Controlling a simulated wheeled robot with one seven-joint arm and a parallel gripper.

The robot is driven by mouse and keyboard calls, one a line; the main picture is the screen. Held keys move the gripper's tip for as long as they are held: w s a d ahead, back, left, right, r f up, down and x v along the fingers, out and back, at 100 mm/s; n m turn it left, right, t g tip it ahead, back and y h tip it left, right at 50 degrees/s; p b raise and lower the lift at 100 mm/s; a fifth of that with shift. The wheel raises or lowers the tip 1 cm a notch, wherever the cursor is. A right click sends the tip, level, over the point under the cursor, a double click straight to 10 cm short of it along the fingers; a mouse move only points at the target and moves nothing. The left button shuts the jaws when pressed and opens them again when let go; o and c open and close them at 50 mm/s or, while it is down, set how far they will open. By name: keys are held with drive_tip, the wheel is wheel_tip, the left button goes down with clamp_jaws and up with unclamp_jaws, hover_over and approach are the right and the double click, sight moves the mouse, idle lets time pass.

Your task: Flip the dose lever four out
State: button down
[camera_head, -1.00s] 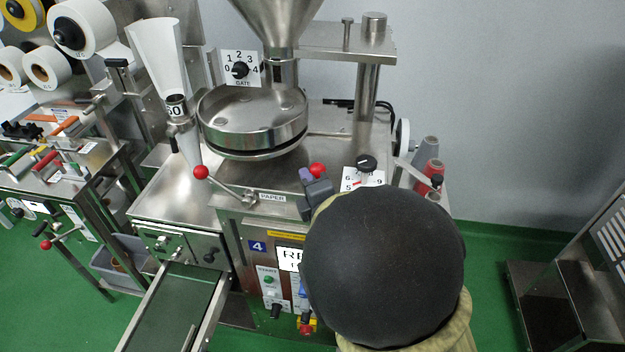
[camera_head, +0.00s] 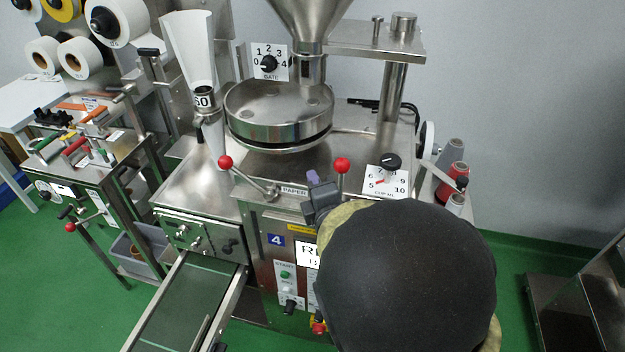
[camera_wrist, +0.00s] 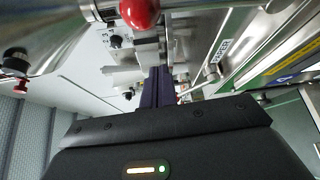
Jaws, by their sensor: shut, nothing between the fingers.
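Machine four carries a blue "4" plate (camera_head: 276,240) on its front. Two red-ball levers show on it. One ball (camera_head: 342,165) stands upright on a short stem right of the PAPER label (camera_head: 293,190). The other ball (camera_head: 225,162) ends a slanted rod left of that label. I see no DOSE label, so I cannot tell which is the dose lever. My gripper (camera_head: 313,178), with purple fingertips, is shut and empty, just left of the upright ball. In the wrist view, a red ball (camera_wrist: 139,12) is near the fingertips (camera_wrist: 158,86); contact is unclear.
A round steel pan (camera_head: 278,112) and the GATE dial (camera_head: 268,64) are behind the levers. A clip dial (camera_head: 391,163) is to the right, beside thread spools (camera_head: 453,178). A conveyor (camera_head: 190,305) extends at front left. My forearm hides much of the machine's front right.

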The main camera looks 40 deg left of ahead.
drive_tip(key=b+v, duration=0.1)
drive_tip(key=v, duration=0.6)
drive_tip(key=shift+d+r+b, duration=0.15)
drive_tip(key=shift+d+b, duration=0.25)
drive_tip(key=shift+d, duration=0.05)
drive_tip(key=w+d+f+m+h, duration=0.3)
drive_tip(key=w+d+m, duration=0.15)
drive_tip(key=d, duration=0.35)
drive_tip(key=w+d+f+m+h, duration=0.3)
drive_tip(key=w+d+m+h, duration=0.1)
drive_tip(key=d+m, duration=0.25)
drive_tip(key=w+d+f+m+h, duration=0.25)
drive_tip(key=w+d+m, duration=0.2)
drive_tip(key=d, duration=0.45)
drive_tip(key=s+d+f+m+g+h, duration=0.1)
drive_tip(key=s+d+m+g+h, duration=0.1)
drive_tip(key=d+m, duration=0.6)
drive_tip(key=s+d+f+m+g+h, duration=0.2)
drive_tip(key=s+d+m, duration=0.5)
drive_tip(key=d, duration=0.6)
drive_tip(key=g+h, duration=0.1)
drive_tip(key=g, duration=0.1)
drive_tip(key=shift+s+f+m+g, duration=0.2)
drive_tip(key=shift+f+m+g, duration=0.05)
drive_tip(key=shift+m+g, duration=0.15)
